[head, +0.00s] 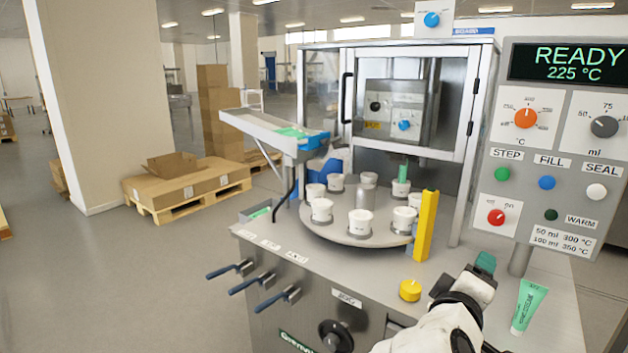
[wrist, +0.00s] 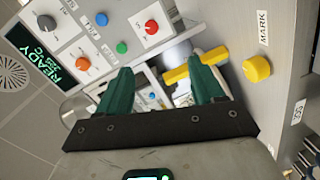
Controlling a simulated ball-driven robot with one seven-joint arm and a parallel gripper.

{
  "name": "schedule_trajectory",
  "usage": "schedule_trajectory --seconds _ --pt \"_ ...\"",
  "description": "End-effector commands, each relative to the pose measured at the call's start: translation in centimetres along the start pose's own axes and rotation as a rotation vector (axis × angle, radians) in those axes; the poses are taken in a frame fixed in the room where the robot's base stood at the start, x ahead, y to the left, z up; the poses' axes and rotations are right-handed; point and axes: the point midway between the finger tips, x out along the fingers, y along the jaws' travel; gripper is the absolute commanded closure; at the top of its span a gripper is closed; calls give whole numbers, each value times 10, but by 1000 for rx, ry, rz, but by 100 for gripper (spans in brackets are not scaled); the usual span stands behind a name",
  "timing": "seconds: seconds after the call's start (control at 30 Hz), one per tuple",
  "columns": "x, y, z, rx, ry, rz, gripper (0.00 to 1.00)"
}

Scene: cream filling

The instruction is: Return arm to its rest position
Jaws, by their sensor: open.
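My gripper (head: 481,277) is in front of the machine at the right of the head view, above the worktop's front right part. In the wrist view my gripper (wrist: 165,92) shows two green fingers spread apart with nothing between them. A round turntable (head: 312,225) carries several white cups (head: 361,222) on the worktop, left of my gripper. A green and white tube (head: 528,306) lies on the worktop to the right of my gripper. The display on the control panel (head: 571,60) reads READY 225 °C.
A yellow post (head: 426,226) and a yellow knob (head: 410,290) stand close to my arm's left. The panel with its knobs and buttons rises behind it. Blue-handled levers (head: 250,283) stick out of the front. Open floor (head: 130,280) lies to the left.

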Motion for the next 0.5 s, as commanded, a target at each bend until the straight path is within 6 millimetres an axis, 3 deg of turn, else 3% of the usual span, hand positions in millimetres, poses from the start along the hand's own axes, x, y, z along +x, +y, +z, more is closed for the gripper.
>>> schedule_trajectory --seconds 0.27,0.5 --pt "-1 -32 36 61 -46 -109 33" --pt "-11 -76 85 146 -119 -265 33"
